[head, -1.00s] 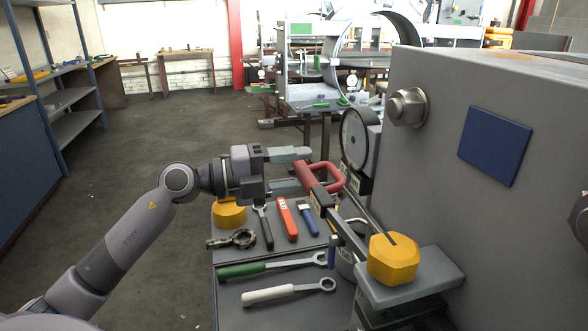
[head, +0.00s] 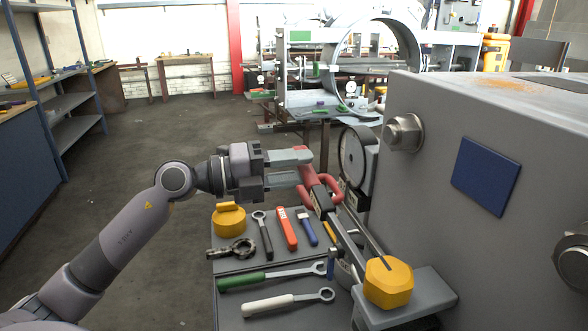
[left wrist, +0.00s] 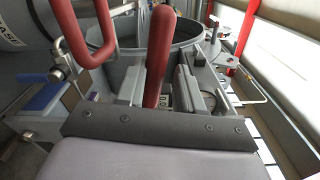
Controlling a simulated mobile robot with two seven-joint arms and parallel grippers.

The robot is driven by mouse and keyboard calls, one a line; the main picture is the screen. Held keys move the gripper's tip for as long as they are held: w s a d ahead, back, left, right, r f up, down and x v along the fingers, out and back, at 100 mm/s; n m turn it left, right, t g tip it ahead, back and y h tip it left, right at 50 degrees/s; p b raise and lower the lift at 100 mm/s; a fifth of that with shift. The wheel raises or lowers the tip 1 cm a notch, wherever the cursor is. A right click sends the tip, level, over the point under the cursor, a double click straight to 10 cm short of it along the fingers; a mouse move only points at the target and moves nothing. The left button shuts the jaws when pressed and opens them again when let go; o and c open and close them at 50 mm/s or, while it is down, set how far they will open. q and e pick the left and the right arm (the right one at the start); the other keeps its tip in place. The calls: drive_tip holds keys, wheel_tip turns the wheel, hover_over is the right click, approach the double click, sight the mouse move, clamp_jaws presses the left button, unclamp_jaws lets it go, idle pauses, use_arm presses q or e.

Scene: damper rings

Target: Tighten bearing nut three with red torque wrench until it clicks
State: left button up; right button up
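A tool with a red handle (head: 310,180) stands beside the dial gauge; its dark bar runs down toward a yellow hexagonal block (head: 388,283). I cannot tell for certain that this is the torque wrench. My left gripper (head: 304,164) is at the handle, one finger above and one below it. In the left wrist view a red bar (left wrist: 158,55) stands between the fingers, which look apart from it. A second red loop (left wrist: 88,35) is at left. Large metal nuts sit on the grey housing, one at upper left (head: 403,133), one at right (head: 573,256). My right gripper is out of view.
Below the gripper, a tray holds a green-handled wrench (head: 250,283), a white-handled wrench (head: 275,303), a red-orange tool (head: 287,228) and a yellow piece (head: 229,220). The dial gauge (head: 357,158) stands close to the right. The floor at left is clear.

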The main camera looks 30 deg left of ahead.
use_arm(q)
drive_tip(key=shift+s+d+r, duration=0.1)
drive_tip(key=shift+r, duration=0.35)
drive_tip(key=shift+d+r+m, duration=0.1)
drive_tip(key=shift+r+m, duration=0.3)
drive_tip(key=shift+r, duration=0.05)
drive_tip(key=shift+s+r, duration=0.1)
drive_tip(key=shift+r, duration=0.15)
drive_tip(key=shift+d+r+m, duration=0.15)
drive_tip(key=shift+r+m, duration=0.15)
drive_tip(key=shift+r, duration=0.05)
drive_tip(key=shift+s+d+r, duration=0.1)
drive_tip(key=shift+s+r, duration=0.05)
drive_tip(key=shift+r, duration=0.2)
drive_tip(key=shift+s+d+r+m, duration=0.2)
drive_tip(key=shift+r+m, duration=0.25)
drive_tip(key=shift+r, duration=0.2)
drive_tip(key=shift+s+d+r+m, duration=0.2)
drive_tip(key=shift+r+m, duration=0.25)
drive_tip(key=shift+r, duration=0.2)
drive_tip(key=shift+s+d+r, duration=0.1)
drive_tip(key=shift+d+r, duration=0.1)
drive_tip(key=shift+r, duration=0.2)
